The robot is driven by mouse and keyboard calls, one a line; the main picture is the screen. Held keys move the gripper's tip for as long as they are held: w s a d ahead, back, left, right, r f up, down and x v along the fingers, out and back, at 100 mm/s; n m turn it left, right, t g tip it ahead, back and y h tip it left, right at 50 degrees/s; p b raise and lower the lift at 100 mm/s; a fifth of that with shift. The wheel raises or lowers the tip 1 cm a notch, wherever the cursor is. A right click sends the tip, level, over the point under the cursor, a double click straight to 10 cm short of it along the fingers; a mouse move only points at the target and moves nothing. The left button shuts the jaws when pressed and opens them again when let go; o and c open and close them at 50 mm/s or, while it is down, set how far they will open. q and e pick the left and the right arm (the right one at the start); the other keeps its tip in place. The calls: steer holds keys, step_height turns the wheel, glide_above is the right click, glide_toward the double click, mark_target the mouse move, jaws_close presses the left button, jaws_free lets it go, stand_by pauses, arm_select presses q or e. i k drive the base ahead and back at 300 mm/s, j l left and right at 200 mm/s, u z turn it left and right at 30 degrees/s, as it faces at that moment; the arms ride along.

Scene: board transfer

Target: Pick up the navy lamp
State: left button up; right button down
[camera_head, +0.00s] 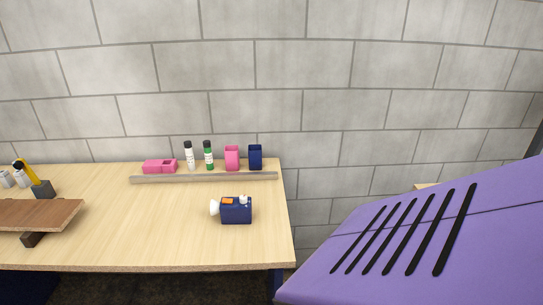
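The navy lamp (236,212) is a small dark blue box with a white round head on its left end, an orange patch and a small whitish knob on top. It lies on the wooden table (150,240), toward the right end and in front of a low rail. Nothing touches or covers it. Neither of my grippers is in view.
Behind the grey rail (205,178) stand a pink box (160,166), two small bottles (208,155), a pink holder (232,158) and a navy holder (255,157). A brown board (40,214) lies raised at left. A purple slotted surface (400,240), identity unclear, fills lower right.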

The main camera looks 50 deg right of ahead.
mark_target(236, 214)
steer(key=z, duration=1.4)
